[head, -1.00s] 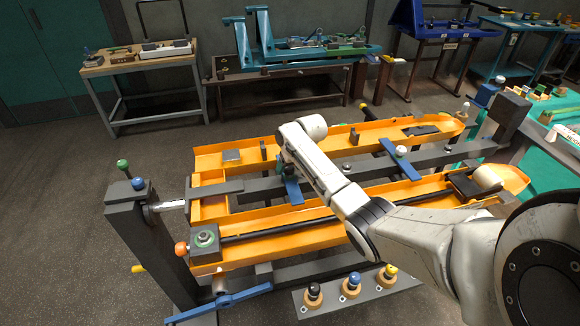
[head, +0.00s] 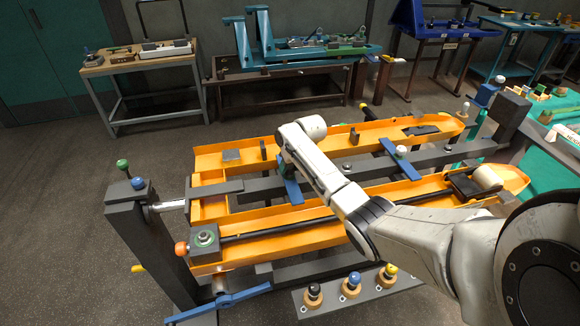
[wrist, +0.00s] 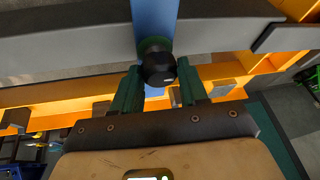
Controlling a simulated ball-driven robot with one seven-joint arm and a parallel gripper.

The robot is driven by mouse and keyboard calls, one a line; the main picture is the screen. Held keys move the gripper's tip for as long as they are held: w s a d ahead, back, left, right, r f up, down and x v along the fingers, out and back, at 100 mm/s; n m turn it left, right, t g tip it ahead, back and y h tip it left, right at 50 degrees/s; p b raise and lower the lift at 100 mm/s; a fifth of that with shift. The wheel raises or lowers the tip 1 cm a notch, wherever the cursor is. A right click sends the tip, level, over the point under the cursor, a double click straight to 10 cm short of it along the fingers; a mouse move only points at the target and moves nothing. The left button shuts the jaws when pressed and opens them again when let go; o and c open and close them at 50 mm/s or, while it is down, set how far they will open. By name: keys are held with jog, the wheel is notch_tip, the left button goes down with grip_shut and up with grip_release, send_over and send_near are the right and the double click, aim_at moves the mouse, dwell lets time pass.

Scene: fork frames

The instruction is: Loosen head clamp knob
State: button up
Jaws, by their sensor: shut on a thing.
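A black round knob (wrist: 158,66) sits on a blue clamp bar (wrist: 154,18) in the wrist view. My gripper (wrist: 160,84) has its two green fingers on either side of the knob and is shut on it. In the head view the same blue bar (head: 293,193) crosses the dark rail of the orange frame (head: 300,218). There my wrist and forearm cover most of the knob and the gripper. A second blue clamp bar (head: 408,168) with a white knob (head: 401,151) lies to the right.
The dark end post (head: 150,240) at left carries a green knob (head: 122,165) and a blue knob (head: 138,183). A blue lever (head: 235,299) sits low in front. A panel with several knobs (head: 351,286) stands at front. Benches line the back wall, with open floor at left.

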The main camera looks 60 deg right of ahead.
jog(key=shift+n, duration=0.3)
jog(key=n+y+b, duration=0.1)
jog(key=n, duration=0.1)
jog(key=n+y+b, duration=0.1)
jog(key=n+b, duration=0.1)
jog(key=shift+d+f, duration=0.1)
jog(key=shift+f, duration=0.1)
jog(key=n+b, duration=0.2)
jog(key=n+y+b, duration=0.1)
jog(key=n+b, duration=0.1)
jog(key=shift+w+d+f+n+y, duration=0.1)
jog(key=shift+n+y, duration=0.2)
jog(key=shift+n, duration=0.1)
jog(key=n+y+b, duration=0.1)
jog(key=n+b, duration=0.2)
jog(key=b, duration=0.2)
jog(key=n+g+b, duration=0.1)
jog(key=n+b, duration=0.2)
jog(key=b, duration=0.1)
jog(key=shift+f+g+y+b, duration=0.15)
jog(key=shift+g+y+b, duration=0.15)
jog(key=shift+y+b, duration=0.1)
jog(key=n+b, duration=0.2)
jog(key=b, duration=0.1)
jog(key=shift+w+g, duration=0.1)
jog(key=shift+g, duration=0.3)
jog(key=shift+r+n+y+b, duration=0.3)
jog(key=shift+n+b, duration=0.2)
jog(key=shift+b, duration=0.35)
